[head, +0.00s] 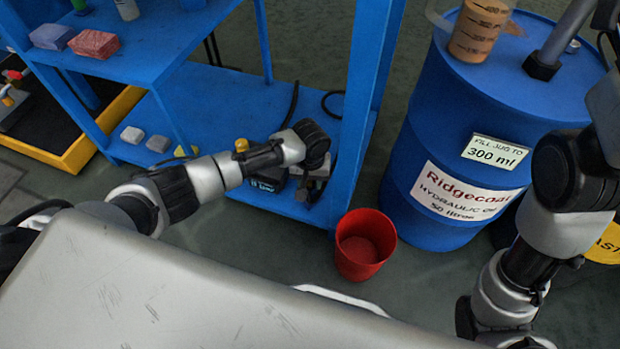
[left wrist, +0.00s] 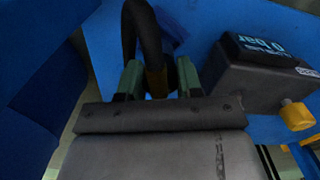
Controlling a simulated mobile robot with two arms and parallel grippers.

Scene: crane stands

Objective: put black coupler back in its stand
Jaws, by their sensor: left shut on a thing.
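My left gripper (head: 316,187) reaches down into the lower bay of the blue shelf unit. In the left wrist view my left gripper (left wrist: 157,80) has its two green-grey fingers shut on the black coupler (left wrist: 156,84), which shows a dull brass-yellow part at the end of a thick black hose (left wrist: 143,30). The hose arches up and away from the fingers. The coupler's tip is hidden behind the gripper body, and I cannot tell whether it touches anything. I cannot make out its stand. My right arm shows at the right of the head view, its fingers out of sight.
A dark box with a display (left wrist: 265,65) and a yellow knob (left wrist: 297,116) stands just right of my left gripper. A red bucket (head: 364,245) stands on the floor beside the shelf (head: 225,95). A blue oil drum (head: 440,120) carries a jug (head: 478,30).

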